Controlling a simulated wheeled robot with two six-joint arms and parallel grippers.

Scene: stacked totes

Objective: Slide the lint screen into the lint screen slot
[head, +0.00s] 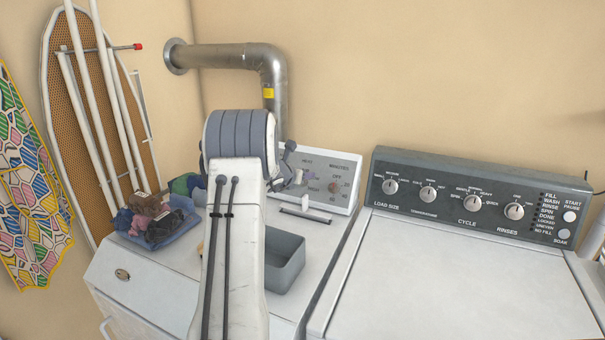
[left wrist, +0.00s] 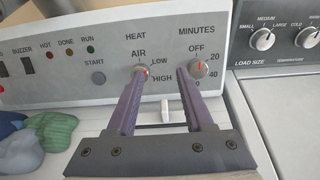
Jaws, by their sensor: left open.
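My left gripper (head: 294,176) is in front of the dryer's control panel, partly hidden by my own arm. In the left wrist view its two purple fingers (left wrist: 160,82) are spread, with nothing between their tips, which point at the HEAT and MINUTES knobs. No mesh screen or open slot is clearly visible. My right gripper is not in view.
A grey bin (head: 285,262) stands on the dryer top, partly behind my arm. The dryer panel (head: 340,172) rises at the back. A washer (head: 450,285) stands at the right with a clear lid.

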